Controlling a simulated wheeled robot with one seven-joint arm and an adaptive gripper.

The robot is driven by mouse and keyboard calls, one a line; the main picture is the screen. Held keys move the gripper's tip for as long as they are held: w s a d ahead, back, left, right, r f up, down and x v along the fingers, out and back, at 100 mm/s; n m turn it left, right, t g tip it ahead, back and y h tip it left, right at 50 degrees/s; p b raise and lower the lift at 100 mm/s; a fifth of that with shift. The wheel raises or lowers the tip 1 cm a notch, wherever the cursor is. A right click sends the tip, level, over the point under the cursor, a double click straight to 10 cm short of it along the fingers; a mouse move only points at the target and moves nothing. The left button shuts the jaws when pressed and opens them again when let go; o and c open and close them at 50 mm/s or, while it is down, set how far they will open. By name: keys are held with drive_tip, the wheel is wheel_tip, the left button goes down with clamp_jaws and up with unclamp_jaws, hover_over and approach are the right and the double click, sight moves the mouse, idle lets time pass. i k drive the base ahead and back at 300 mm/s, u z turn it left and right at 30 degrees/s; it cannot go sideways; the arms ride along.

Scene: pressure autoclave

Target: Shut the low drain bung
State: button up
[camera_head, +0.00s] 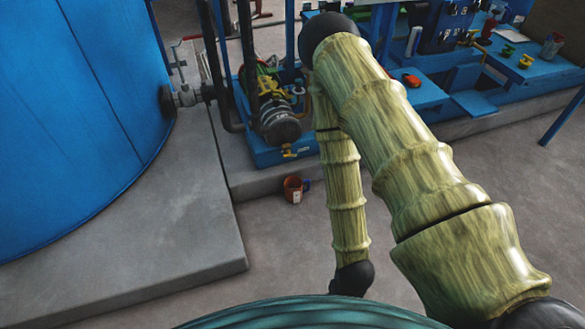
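I cannot make out the drain bung for certain. A small yellow fitting (289,153) sits low at the front of the blue skid, under the rounded dark end of a pump or motor (281,124); I cannot tell whether it is the bung or whether it is open or shut. My arm's pale green, ribbed links cross the middle and right of the view and hide part of the equipment behind. One link hangs down to a dark joint near the bottom middle. My gripper does not show.
A reddish-brown mug (293,189) stands on the floor before the skid (262,157). A large blue tank (75,110) on a concrete plinth (165,235) fills the left. A blue bench (530,70) with small items stands at the back right. Grey floor is clear around the mug.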

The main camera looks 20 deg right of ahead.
sight(289, 155)
drive_tip(key=u, duration=1.75)
drive_tip(key=i, duration=1.1)
drive_tip(key=z, duration=1.85)
